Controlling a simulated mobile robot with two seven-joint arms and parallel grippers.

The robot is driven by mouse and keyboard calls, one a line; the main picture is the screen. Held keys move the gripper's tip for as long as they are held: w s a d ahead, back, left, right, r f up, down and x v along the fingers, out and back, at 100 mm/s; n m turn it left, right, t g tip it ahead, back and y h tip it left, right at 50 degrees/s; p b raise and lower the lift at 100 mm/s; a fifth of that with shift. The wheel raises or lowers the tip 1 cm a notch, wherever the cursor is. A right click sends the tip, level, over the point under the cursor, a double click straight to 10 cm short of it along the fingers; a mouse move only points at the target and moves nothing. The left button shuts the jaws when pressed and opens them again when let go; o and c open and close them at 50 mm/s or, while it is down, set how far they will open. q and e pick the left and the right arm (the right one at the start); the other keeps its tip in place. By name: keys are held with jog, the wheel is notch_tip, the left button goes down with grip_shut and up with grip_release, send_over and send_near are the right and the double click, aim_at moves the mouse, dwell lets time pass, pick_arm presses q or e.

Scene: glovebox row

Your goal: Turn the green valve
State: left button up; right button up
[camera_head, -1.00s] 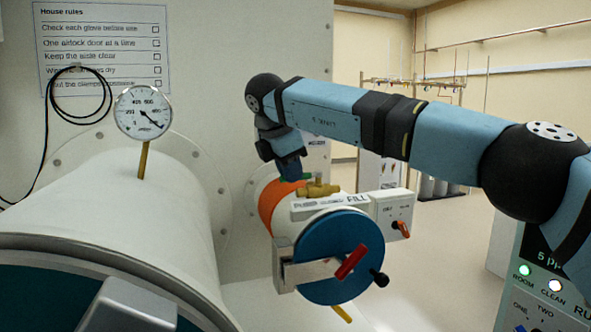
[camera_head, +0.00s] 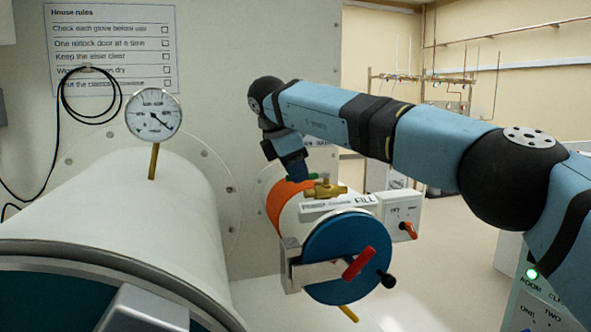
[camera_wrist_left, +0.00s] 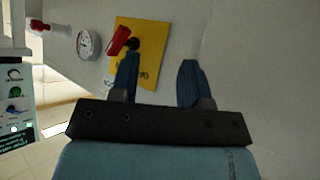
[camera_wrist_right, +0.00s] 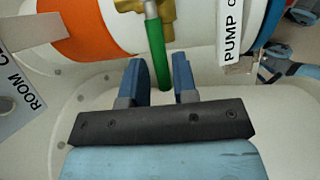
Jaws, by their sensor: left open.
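The green valve shows in the right wrist view as a green lever (camera_wrist_right: 156,52) on a brass body (camera_wrist_right: 165,14). In the head view its brass body (camera_head: 325,189) sits on top of the small airlock, with a bit of the green lever at its left. My right gripper (camera_wrist_right: 160,68) is at the lever, which lies between its two fingers. The fingers are partly apart; whether they press on the lever is unclear. My left gripper (camera_wrist_left: 157,72) is open and empty, seen only in the left wrist view.
The small airlock has a blue door (camera_head: 335,235) with a red handle (camera_head: 359,263). A large white cylinder (camera_head: 120,215) with a gauge (camera_head: 153,115) stands left. A yellow panel (camera_wrist_left: 150,42) with a red lever (camera_wrist_left: 119,40) lies beyond my left gripper.

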jog(key=shift+o, duration=1)
jog(key=p+v, duration=0.1)
jog(key=v, duration=1.2)
jog(key=shift+r+p, duration=0.35)
jog(key=shift+s+a, duration=0.1)
jog(key=shift+a, duration=0.05)
